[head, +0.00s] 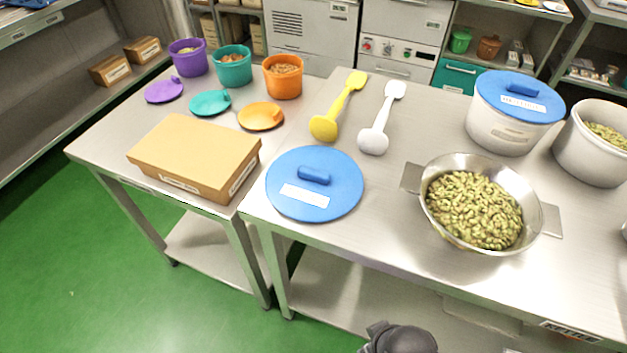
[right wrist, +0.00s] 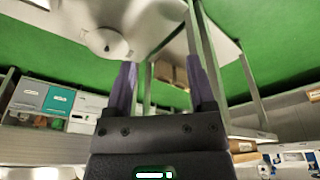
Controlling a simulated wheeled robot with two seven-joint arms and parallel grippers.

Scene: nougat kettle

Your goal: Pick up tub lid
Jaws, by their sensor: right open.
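A round blue tub lid (head: 315,183) with a raised blue handle and a white label lies flat on the steel table, near its left front corner. A second blue lid (head: 519,95) sits on a white tub (head: 505,131) at the back right. An open white tub (head: 588,150) with green nuts stands at the right edge. My right gripper (right wrist: 161,72) is open and empty in the right wrist view, with no lid between its fingers. My left gripper is not in view.
A steel bowl of pistachios (head: 474,210) stands right of the loose lid. Yellow (head: 340,106) and white (head: 382,118) paddles lie behind it. A cardboard box (head: 195,156) lies to its left, with small colored tubs (head: 283,79) behind. The table between lid and bowl is clear.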

